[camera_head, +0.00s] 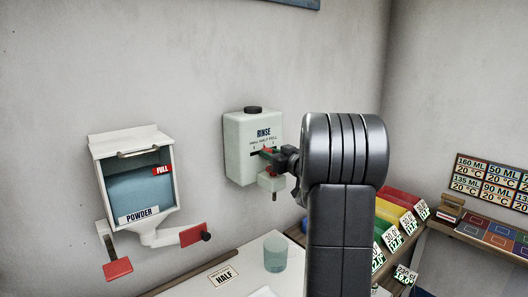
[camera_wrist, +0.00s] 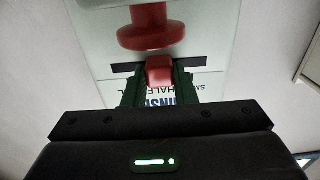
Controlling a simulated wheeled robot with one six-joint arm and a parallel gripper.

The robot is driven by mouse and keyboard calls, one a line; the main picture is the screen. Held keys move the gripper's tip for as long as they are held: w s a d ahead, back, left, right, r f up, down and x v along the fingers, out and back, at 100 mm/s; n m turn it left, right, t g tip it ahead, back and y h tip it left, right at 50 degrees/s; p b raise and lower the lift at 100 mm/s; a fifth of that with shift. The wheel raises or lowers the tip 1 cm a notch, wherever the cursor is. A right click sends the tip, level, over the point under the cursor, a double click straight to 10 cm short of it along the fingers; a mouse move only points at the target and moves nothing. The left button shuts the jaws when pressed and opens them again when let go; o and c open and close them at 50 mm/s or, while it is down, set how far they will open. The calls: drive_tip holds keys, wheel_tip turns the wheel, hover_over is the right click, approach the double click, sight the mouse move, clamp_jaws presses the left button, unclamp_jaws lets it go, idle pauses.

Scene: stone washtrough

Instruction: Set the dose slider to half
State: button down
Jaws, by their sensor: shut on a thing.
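The white rinse dispenser (camera_head: 238,140) hangs on the wall, marked RINSE with a row of small words for small, half and full below. Its dark horizontal slot (camera_wrist: 195,64) shows in the wrist view. The red slider knob (camera_wrist: 159,70) stands at about the middle of that slot, close to the word HALF. My gripper (camera_head: 276,155) is at the dispenser's front, its green fingers (camera_wrist: 159,82) shut on the red knob from both sides. In the head view the knob (camera_head: 267,149) is partly hidden by the fingers. A larger red knob (camera_wrist: 150,28) shows beside the slot in the wrist view.
A powder dispenser (camera_head: 133,180) with red paddles hangs to the left. A clear cup (camera_head: 275,252) and a HALF card (camera_head: 223,277) are on the white counter below. Coloured bins (camera_head: 398,200) with price-like tags stand at right, behind my arm.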

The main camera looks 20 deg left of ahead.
drive_tip(key=shift+w+d, duration=0.1)
drive_tip(key=shift+w, duration=0.05)
drive_tip(key=c, duration=1.2)
unclamp_jaws()
drive_tip(key=shift+o, duration=0.2)
drive_tip(key=b+v, duration=0.2)
drive_tip(key=v, duration=1.1)
drive_tip(key=shift+s+d+b, duration=0.25)
drive_tip(key=shift+d+b, duration=0.05)
drive_tip(key=shift+b, duration=0.1)
drive_tip(key=shift+a, duration=0.1)
drive_tip(key=p+x, duration=0.2)
drive_tip(key=x, duration=1.1)
drive_tip(key=shift+w+a+p, duration=0.2)
drive_tip(key=shift+a+p, duration=0.1)
drive_tip(key=shift+p, duration=0.05)
drive_tip(key=shift+s+a, duration=0.1)
drive_tip(key=shift+s, duration=0.15)
